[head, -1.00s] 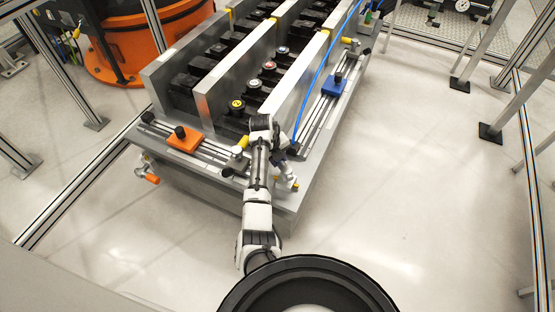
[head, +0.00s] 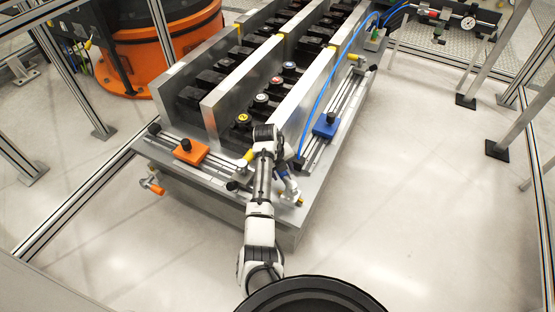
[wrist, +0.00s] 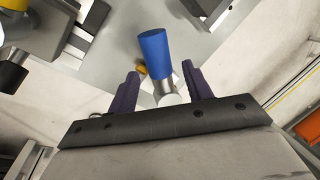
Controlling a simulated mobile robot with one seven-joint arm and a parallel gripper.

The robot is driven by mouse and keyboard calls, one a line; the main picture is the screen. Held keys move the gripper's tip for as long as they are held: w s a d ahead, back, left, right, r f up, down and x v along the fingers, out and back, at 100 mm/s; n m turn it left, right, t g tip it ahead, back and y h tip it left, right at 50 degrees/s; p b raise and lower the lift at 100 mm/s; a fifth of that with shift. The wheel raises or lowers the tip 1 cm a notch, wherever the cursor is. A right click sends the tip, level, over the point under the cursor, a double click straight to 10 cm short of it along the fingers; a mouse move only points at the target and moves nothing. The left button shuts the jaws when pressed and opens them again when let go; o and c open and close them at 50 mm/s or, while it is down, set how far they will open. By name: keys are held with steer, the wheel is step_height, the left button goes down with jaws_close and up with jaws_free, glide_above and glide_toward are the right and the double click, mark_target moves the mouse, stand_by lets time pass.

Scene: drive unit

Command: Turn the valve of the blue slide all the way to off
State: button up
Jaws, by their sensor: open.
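The blue slide (head: 325,125) sits on its rail along the right side of the machine, about midway. A valve with a blue handle (wrist: 154,45) shows in the wrist view, its metal stem running down between my gripper's dark fingers. My gripper (wrist: 160,68) is open, with one finger on each side of the stem. Whether the fingers touch it I cannot tell. In the head view my gripper (head: 289,184) is at the machine's near right corner, below the blue rail's near end. My arm hides most of the valve there.
An orange slide (head: 188,151) sits on the front rail, and an orange-handled valve (head: 152,187) juts out at the front left. A blue hose (head: 321,104) runs along the right side. Tall metal plates (head: 306,95) stand behind my arm. The floor to the right is clear.

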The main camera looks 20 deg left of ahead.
steer(key=v, duration=1.1)
steer(key=shift+r+b, duration=0.4)
steer(key=shift+b, duration=0.05)
